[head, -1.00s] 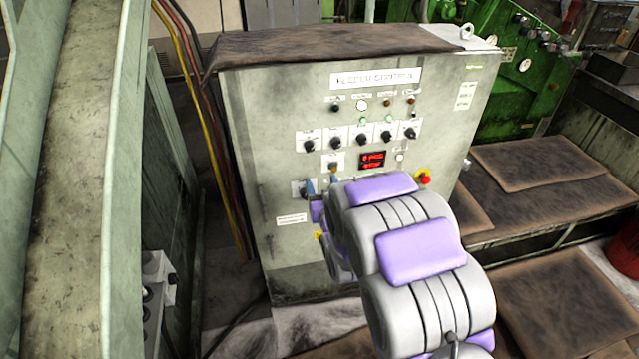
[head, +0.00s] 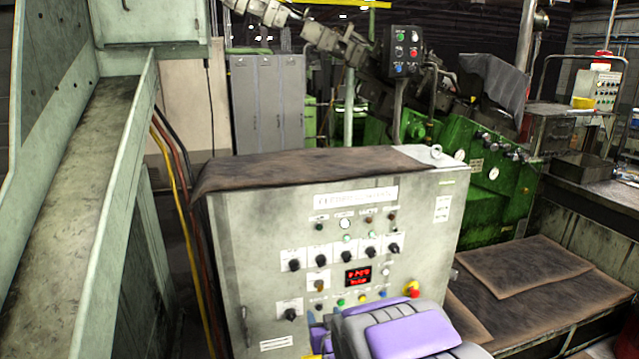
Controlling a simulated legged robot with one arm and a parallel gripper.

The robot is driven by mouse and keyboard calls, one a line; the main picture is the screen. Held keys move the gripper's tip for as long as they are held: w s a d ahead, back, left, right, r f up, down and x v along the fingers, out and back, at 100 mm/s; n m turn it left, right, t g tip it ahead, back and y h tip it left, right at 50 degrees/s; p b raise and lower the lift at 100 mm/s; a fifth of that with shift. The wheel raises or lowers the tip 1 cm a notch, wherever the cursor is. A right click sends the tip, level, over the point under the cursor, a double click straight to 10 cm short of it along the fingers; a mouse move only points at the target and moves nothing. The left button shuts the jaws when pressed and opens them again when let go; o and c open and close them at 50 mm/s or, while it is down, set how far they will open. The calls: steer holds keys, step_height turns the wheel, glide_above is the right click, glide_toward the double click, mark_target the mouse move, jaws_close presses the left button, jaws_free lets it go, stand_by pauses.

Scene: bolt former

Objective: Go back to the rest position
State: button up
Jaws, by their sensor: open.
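My arm, grey with purple pads, comes up from the bottom edge of the head view, right of centre, in front of the lower part of a grey control cabinet (head: 230,260). A small purple part of my gripper (head: 316,338) shows at the arm's left, low by the cabinet face. The fingertips are mostly hidden by the arm and cut by the frame edge. I see nothing held. The cabinet face carries several black knobs (head: 345,253), a red lit display (head: 358,277) and a red emergency button on yellow (head: 412,289).
A pale green chute frame (head: 60,210) stands close on the left, with yellow and red cables (head: 178,210) beside the cabinet. A brown cover (head: 300,168) lies on the cabinet top. Green machinery (head: 490,190) and brown-topped platforms (head: 525,268) are on the right.

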steer(key=s+d+r+g+h, duration=0.1)
steer(key=s+d+g, duration=0.2)
steer(key=s, duration=0.3)
steer(key=s+d+m+g+h, duration=0.1)
steer(key=s+d+g, duration=0.15)
steer(key=s, duration=0.35)
steer(key=s+d+r+g+h, duration=0.1)
steer(key=s+d+g, duration=0.25)
steer(key=s, duration=0.25)
steer(key=s+d+r+g, duration=0.1)
steer(key=s+g, duration=0.1)
steer(key=s, duration=0.7)
steer(key=s+d+r+g, duration=0.1)
steer(key=s+r+g, duration=0.1)
steer(key=s, duration=0.7)
steer(key=s+d+r+m+g, duration=0.1)
steer(key=s+d+g, duration=0.1)
steer(key=s, duration=0.7)
steer(key=shift+s+r+g, duration=0.15)
steer(key=shift+r+g, duration=0.05)
steer(key=shift+g, duration=0.3)
